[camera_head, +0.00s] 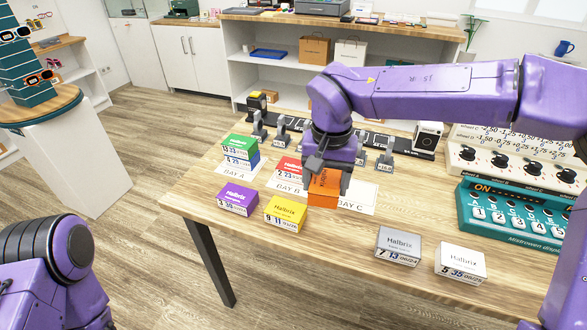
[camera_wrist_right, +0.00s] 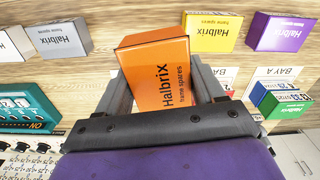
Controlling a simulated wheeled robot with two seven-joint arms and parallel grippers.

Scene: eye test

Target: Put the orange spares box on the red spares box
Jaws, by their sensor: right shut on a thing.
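The orange spares box (camera_head: 323,191) is between the fingers of my right gripper (camera_head: 328,172), which is shut on it. In the right wrist view the orange box (camera_wrist_right: 154,72) shows its "Halbrix frame spares" face, with a finger at either side. Whether it is clear of the table is hard to tell. The red spares box (camera_head: 287,166) stands at the BAY B sheet, just left of and behind the orange box. My gripper and the orange box hide part of it. In the right wrist view only a sliver of red shows beside the right finger. My left gripper is out of view.
A green box (camera_head: 240,143) sits on a blue box (camera_head: 242,162) at BAY A. Purple (camera_head: 238,199) and yellow (camera_head: 286,213) boxes stand in front; grey (camera_head: 398,246) and white (camera_head: 461,262) boxes stand right.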

